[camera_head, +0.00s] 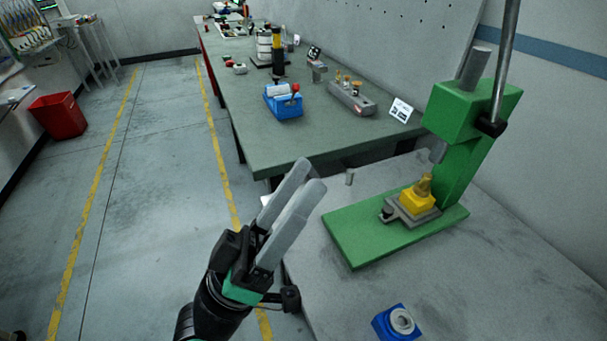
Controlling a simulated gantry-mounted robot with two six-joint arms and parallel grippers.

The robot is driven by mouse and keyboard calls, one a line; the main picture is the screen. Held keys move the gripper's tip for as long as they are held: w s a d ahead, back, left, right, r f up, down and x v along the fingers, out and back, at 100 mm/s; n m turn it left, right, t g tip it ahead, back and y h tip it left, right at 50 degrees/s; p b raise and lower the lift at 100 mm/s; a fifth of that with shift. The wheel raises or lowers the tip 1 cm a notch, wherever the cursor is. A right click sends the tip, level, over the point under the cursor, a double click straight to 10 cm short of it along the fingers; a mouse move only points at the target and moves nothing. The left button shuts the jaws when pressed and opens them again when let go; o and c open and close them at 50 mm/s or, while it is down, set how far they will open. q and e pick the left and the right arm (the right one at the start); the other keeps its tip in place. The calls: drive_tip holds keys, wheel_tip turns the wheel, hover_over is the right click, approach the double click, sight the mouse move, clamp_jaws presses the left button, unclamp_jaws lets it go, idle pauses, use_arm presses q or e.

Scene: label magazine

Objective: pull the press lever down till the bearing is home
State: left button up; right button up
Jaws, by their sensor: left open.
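The green press (463,112) stands at the right on a grey bench, its flat green base (362,229) reaching left. Its grey lever (506,55) points steeply up from a dark hub on the head, and its top is cut off by the frame. A yellow block (418,201) sits on the grey fixture under the head, with a brass-coloured part (424,186), perhaps the bearing, on top. How deep it sits I cannot tell. My left gripper (309,178) is open and empty, left of the press base and apart from the lever. My right gripper is not in view.
A blue block with a grey ring (402,321) lies at the bench's front. A long green-topped table (290,145) behind holds a blue bin (283,103), a grey tray (351,99) and a small sign (401,110). A red bin (57,116) stands on the floor at left.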

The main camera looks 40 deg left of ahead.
use_arm(q)
drive_tip(key=shift+s+a, duration=0.1)
drive_tip(key=shift+s, duration=0.35)
